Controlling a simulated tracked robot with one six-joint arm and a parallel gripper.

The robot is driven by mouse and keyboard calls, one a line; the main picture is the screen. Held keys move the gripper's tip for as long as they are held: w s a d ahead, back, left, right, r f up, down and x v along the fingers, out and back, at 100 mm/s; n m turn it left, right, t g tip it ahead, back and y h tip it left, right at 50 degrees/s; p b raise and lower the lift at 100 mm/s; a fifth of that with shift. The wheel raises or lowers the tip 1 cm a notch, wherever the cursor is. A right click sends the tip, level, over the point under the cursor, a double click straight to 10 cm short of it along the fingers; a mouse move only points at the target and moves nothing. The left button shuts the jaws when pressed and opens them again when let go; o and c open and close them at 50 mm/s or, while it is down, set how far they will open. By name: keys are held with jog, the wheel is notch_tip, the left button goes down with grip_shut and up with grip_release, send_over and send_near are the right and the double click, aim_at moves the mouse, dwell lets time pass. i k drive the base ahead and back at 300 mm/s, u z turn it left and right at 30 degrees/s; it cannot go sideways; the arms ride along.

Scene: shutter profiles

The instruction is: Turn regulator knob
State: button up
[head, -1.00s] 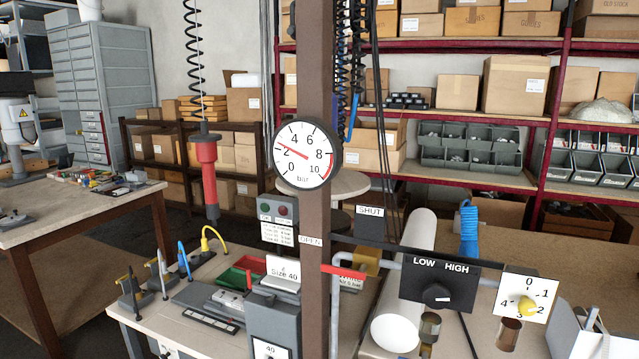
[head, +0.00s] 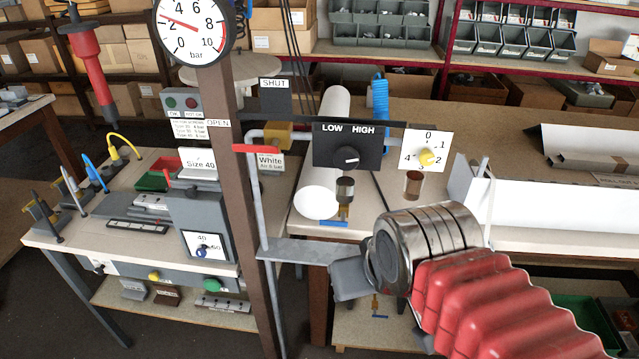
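A black panel marked LOW and HIGH (head: 322,145) carries a round black knob (head: 346,158) with a pale pointer mark on the right.
A grey pipe with a red lever (head: 252,149) stands beside the brown post (head: 244,180), left of my gripper. A white roll (head: 319,190) lies behind. A grey bracket (head: 300,250) extends beside my gripper. Two small cylinders (head: 345,189) (head: 413,184) hang below the panels.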

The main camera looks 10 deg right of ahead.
aim_at(345, 158)
jog(key=u, duration=0.15)
jog(key=k, duration=0.5)
jog(key=u, duration=1.05)
